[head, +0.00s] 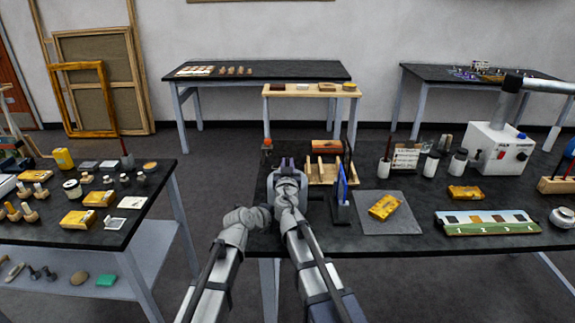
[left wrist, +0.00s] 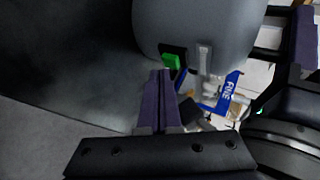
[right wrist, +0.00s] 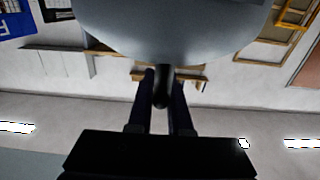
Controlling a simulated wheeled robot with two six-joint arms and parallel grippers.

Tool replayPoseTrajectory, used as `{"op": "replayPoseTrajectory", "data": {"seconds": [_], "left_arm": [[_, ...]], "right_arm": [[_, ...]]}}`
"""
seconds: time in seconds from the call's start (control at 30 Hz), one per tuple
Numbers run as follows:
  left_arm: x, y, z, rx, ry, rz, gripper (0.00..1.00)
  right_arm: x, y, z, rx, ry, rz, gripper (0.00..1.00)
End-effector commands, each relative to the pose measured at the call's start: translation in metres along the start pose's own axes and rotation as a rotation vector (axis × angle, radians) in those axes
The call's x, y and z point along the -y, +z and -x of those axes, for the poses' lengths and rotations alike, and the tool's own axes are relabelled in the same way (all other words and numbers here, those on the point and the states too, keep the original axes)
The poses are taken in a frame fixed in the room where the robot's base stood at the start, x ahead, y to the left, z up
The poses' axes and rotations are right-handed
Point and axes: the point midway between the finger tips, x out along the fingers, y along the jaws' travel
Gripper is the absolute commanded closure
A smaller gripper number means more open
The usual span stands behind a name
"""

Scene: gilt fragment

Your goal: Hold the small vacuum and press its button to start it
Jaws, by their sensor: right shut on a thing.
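The small vacuum shows as a rounded grey body (left wrist: 200,25) at the top of the left wrist view and again at the top of the right wrist view (right wrist: 170,28). A green button (left wrist: 170,62) sits in a dark recess on its underside. My left gripper (left wrist: 161,75) is shut and empty, its tips close to the button; I cannot tell whether they touch. My right gripper (right wrist: 163,82) is shut on the vacuum's dark handle (right wrist: 163,98). In the head view my right gripper (head: 287,165) is above the bench's left end, and my arms hide most of the vacuum.
The dark bench (head: 390,240) carries a wooden rack (head: 322,172), a blue item in a stand (head: 342,185), a grey mat (head: 405,222) with a yellow box (head: 384,207), and a white machine (head: 500,150). A second table (head: 100,240) with small items stands at left.

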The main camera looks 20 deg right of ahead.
Motion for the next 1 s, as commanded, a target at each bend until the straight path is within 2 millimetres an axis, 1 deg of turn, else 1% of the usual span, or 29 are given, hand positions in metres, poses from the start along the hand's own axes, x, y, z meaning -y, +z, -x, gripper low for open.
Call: {"op": "replayPoseTrajectory", "data": {"seconds": [0.47, 0.77, 1.0], "left_arm": [[0.0002, 0.0003, -0.0004, 0.0, 0.0, 0.0, 1.0], [0.0046, 0.0049, -0.0067, 0.0, 0.001, 0.0, 1.0], [0.0046, 0.005, -0.0066, 0.001, 0.001, 0.0, 1.0]], "right_arm": [[0.0002, 0.0, 0.0001, 0.0, -0.001, 0.0, 1.0], [0.0002, 0.0, 0.0001, 0.0, -0.001, 0.0, 1.0], [0.0003, 0.0, 0.0002, 0.0, -0.001, 0.0, 1.0]]}}
